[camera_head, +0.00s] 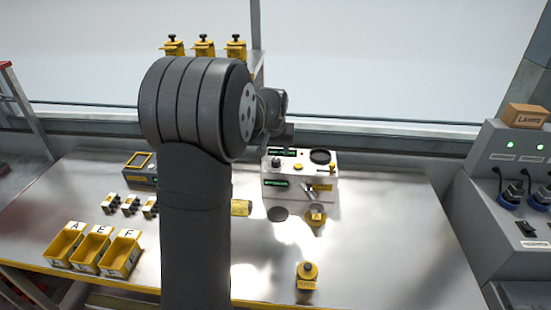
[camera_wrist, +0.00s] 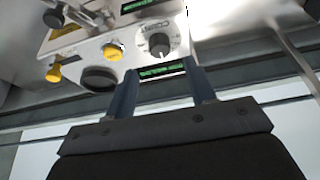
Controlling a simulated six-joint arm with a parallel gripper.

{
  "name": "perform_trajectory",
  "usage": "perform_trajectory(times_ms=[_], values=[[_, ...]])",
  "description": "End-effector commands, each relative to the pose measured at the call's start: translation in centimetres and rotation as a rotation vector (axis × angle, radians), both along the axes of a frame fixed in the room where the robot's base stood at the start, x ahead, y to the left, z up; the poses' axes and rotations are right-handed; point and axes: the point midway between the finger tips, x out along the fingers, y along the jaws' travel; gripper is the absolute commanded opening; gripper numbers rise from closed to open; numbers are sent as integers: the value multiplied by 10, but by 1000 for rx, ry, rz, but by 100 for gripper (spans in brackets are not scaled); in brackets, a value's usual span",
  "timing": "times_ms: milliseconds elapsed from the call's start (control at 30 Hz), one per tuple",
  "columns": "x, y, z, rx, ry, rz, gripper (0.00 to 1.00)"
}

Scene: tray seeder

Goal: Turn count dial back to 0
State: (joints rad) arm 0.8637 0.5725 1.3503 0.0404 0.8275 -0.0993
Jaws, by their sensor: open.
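The count dial (camera_wrist: 158,44) is a dark round knob on a pale numbered plate marked COUNT, on top of the white seeder (camera_head: 328,190). It shows upside down in the wrist view; its setting is too small to read. In the head view the dial (camera_head: 276,163) is a small dark knob at the top left of the seeder. My gripper (camera_wrist: 163,70) is open and empty. Its two fingers point toward the dial, one to each side in the picture, and appear apart from it.
A green display (camera_wrist: 162,70) lies beside the dial, with a yellow knob (camera_wrist: 112,51) and a dark round opening (camera_wrist: 98,79) close by. Yellow bins (camera_head: 120,254) stand at the front left.

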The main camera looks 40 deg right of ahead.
Motion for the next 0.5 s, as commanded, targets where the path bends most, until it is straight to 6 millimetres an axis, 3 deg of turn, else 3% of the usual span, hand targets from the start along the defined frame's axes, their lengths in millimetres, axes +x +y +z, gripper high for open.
perform_trajectory(times_ms=[200, 500], values=[[11, -11, -38, 1, 1, 0, 50], [17, -17, -57, 0, 0, 0, 50]])
